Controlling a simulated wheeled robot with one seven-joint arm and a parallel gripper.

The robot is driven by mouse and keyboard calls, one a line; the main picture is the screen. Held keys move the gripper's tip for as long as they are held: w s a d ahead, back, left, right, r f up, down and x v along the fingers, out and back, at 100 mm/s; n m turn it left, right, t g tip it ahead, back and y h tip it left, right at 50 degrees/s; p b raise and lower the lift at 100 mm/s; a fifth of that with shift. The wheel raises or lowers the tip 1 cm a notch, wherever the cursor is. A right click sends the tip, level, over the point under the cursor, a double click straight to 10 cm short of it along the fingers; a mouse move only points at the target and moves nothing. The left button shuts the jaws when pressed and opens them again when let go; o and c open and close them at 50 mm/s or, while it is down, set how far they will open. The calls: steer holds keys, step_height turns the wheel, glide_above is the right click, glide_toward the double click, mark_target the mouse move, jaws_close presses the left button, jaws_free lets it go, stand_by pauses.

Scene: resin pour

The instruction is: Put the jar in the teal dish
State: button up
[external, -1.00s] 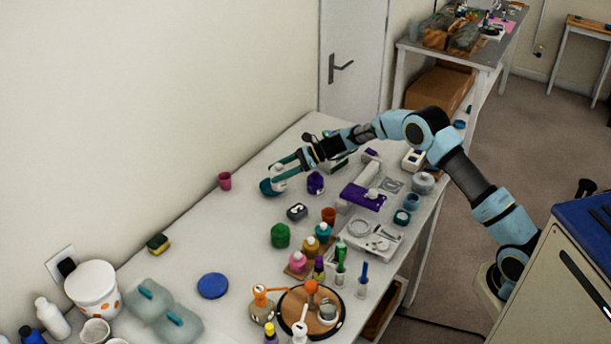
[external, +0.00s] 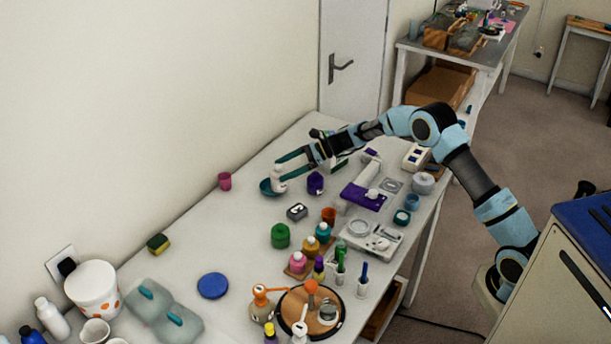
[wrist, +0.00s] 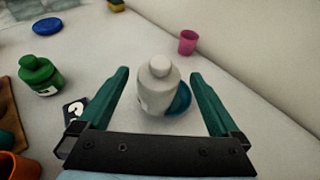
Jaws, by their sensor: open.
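The jar (external: 278,181) is white with a rounded cap and stands upright at the teal dish (external: 265,187). In the wrist view, the jar (wrist: 158,92) is in the middle and hides much of the teal dish (wrist: 182,102), which shows at its right. I cannot tell whether the jar's base rests inside the dish or overlaps its near rim. My gripper (external: 281,168) is open, with its two teal fingers on either side of the jar. In the wrist view, gaps show between both fingers of my gripper (wrist: 160,73) and the jar.
A pink cup (external: 225,181) stands beyond the dish. A purple pot (external: 315,183) and a dark block with a white mark (external: 297,212) are nearby. A green pot (external: 280,236) and several bottles stand nearer. The table left of the dish is mostly clear.

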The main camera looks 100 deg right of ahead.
steer(key=b+v, duration=0.2)
steer(key=v, duration=0.7)
steer(key=shift+s+r, duration=0.1)
steer(key=shift+s, duration=0.1)
steer(key=shift+w+a, duration=0.1)
